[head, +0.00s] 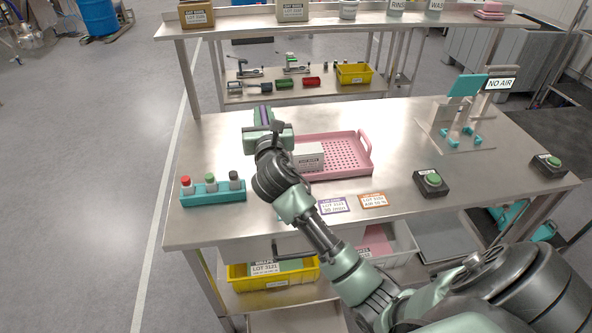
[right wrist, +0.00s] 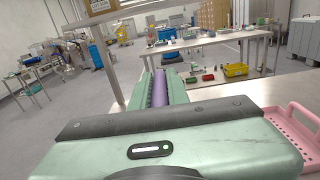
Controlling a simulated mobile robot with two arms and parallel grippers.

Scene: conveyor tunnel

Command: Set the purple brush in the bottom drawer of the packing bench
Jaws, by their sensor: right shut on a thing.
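The purple brush (right wrist: 159,88) shows in the right wrist view as a purple, rounded length between the two green fingers of my right gripper (right wrist: 161,80). In the head view my right gripper (head: 264,115) is above the left part of the bench top, behind the teal bottle rack. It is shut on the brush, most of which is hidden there. My left gripper is not in view.
A teal rack (head: 213,195) with several bottles stands at the left edge. Under the bench are a yellow bin (head: 272,278) and a whitish bin (head: 403,243). Green-button boxes (head: 432,183) stand right.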

